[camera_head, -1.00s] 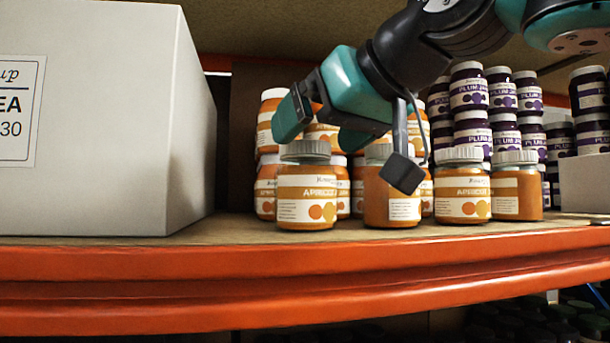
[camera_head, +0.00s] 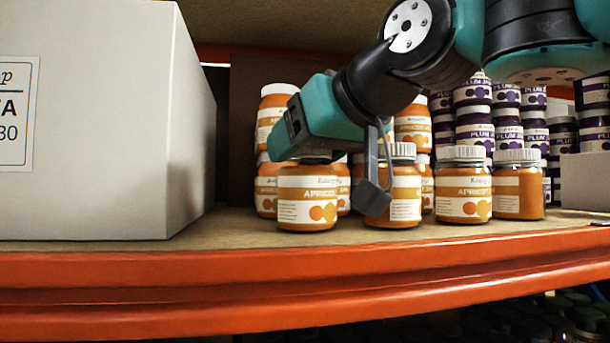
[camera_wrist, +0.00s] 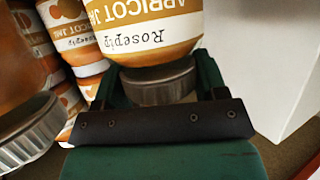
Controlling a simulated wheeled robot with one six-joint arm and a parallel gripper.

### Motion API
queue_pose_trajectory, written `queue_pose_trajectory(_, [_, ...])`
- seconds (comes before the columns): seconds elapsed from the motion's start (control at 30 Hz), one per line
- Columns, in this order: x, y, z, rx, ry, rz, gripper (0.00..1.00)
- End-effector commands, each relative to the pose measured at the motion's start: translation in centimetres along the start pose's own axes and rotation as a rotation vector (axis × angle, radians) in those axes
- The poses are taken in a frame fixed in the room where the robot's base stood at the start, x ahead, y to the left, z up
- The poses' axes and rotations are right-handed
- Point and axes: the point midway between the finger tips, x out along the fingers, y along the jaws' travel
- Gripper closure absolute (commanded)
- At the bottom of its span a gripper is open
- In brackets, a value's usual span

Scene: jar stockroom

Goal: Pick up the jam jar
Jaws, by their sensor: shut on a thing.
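The apricot jam jar (camera_head: 307,210) stands upright at the left end of the front row on the shelf. It has orange contents, a white label and a grey lid. My gripper (camera_head: 300,157) is over its top and hides most of the lid in the head view. In the wrist view the jar (camera_wrist: 150,25) appears upside down, with its lid (camera_wrist: 160,84) between the two fingers of my gripper (camera_wrist: 157,88). The gripper is shut on the jar at the lid. The jar's base still appears to be on the shelf.
More apricot jars (camera_head: 462,192) stand to the right in the front row, with others stacked behind. Plum jars (camera_head: 474,125) are stacked at the back right. A large grey box (camera_head: 110,120) is close on the left. The orange shelf edge (camera_head: 300,285) runs along the front.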

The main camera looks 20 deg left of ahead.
Motion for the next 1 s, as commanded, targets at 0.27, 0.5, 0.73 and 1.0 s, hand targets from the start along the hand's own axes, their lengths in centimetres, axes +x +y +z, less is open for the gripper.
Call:
queue_pose_trajectory(0.27, [-0.5,0.0,-1.1,-0.001,0.007,0.000,0.88])
queue_pose_trajectory(0.5, [-2.1,0.0,-5.2,-0.002,0.012,0.001,0.88])
queue_pose_trajectory(0.73, [-4.3,0.0,-10.4,0.000,0.008,0.001,0.88])
queue_pose_trajectory(1.0, [-6.5,0.0,-15.6,0.000,0.005,0.001,0.88])
